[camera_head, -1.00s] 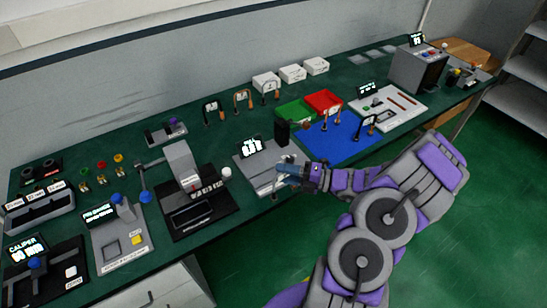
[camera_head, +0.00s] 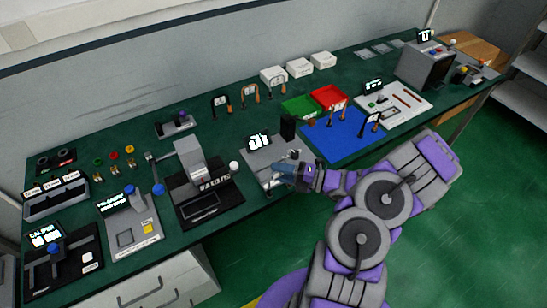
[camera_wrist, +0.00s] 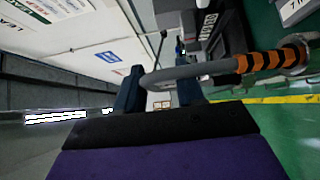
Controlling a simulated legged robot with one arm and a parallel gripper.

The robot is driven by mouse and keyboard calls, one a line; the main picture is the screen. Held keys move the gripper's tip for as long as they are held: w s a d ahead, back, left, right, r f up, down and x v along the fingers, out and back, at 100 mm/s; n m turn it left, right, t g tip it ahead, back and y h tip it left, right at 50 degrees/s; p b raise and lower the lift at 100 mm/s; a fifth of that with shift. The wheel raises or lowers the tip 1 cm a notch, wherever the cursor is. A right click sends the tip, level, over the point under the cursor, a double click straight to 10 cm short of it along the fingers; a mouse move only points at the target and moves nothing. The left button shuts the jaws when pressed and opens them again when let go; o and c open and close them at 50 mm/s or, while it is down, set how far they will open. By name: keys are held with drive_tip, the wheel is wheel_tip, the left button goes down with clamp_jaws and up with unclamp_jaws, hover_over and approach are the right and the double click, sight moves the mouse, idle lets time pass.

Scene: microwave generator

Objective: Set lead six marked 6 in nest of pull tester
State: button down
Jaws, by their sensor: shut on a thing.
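My gripper (camera_head: 280,170) is over the front right part of a grey plate (camera_head: 257,158) with a lit display, which looks like the pull tester. In the wrist view my gripper's two dark blue fingers (camera_wrist: 160,92) are shut on a grey curved lead (camera_wrist: 190,72). Its right end carries an orange and black striped sleeve (camera_wrist: 270,61). No number 6 is readable on the lead. The nest is hidden or too small to tell, and I cannot tell whether the lead touches it.
A black block (camera_head: 287,127) stands at the plate's back right. A black-based machine (camera_head: 205,190) stands left of it. A blue mat (camera_head: 345,140) with upright tagged leads lies to the right. Green (camera_head: 300,106) and red (camera_head: 328,97) trays are behind.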

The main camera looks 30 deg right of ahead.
drive_tip(key=w+d+f+b, duration=0.1)
drive_tip(key=w+d+f, duration=0.1)
drive_tip(key=w, duration=0.4)
drive_tip(key=w+d+f+b, duration=0.1)
drive_tip(key=w+f, duration=0.1)
drive_tip(key=w, duration=0.4)
drive_tip(key=shift+d+f+b, duration=0.3)
drive_tip(key=shift+d+b, duration=0.05)
drive_tip(key=shift+d, duration=0.05)
drive_tip(key=shift+f, duration=0.1)
drive_tip(key=c, duration=0.7)
unclamp_jaws()
